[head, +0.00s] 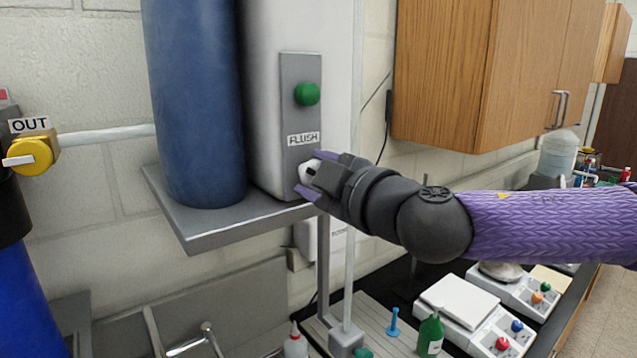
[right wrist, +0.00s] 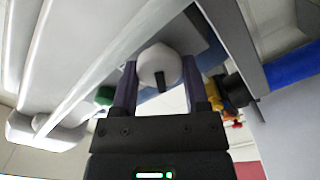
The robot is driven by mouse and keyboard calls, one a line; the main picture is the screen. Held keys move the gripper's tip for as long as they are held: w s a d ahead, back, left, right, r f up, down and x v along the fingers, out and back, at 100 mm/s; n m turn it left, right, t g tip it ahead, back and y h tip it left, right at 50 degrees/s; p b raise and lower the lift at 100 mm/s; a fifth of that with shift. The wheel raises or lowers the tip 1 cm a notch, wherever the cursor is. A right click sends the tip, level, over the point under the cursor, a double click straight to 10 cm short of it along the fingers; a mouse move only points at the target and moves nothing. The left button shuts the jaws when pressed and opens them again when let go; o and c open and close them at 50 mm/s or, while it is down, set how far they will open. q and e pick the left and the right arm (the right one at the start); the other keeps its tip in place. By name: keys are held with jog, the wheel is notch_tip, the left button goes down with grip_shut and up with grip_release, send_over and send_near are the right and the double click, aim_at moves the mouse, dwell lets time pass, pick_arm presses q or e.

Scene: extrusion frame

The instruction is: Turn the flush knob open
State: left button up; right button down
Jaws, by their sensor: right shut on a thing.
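The flush knob (head: 307,171) is a white knob on the grey panel (head: 300,72), just below the FLUSH label (head: 303,139). My right gripper (head: 312,174) reaches it from the right and is shut on it, one purple finger above and one below. In the right wrist view the white knob (right wrist: 158,62) sits between the two fingers, with a short dark mark pointing toward the gripper body. The side of the knob facing the panel is hidden. My left gripper is not in view.
A green button (head: 307,94) is above the label. A blue cylinder (head: 194,100) stands on the grey shelf (head: 225,225) beside the white housing. A wooden cabinet (head: 480,75) hangs at the upper right. Bottles and scales (head: 462,302) crowd the bench below my right arm.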

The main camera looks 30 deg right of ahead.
jog(key=shift+f+n+b, duration=0.15)
jog(key=shift+n+b, duration=0.65)
jog(key=shift+n, duration=2.7)
jog(key=shift+c, duration=0.5)
grip_release()
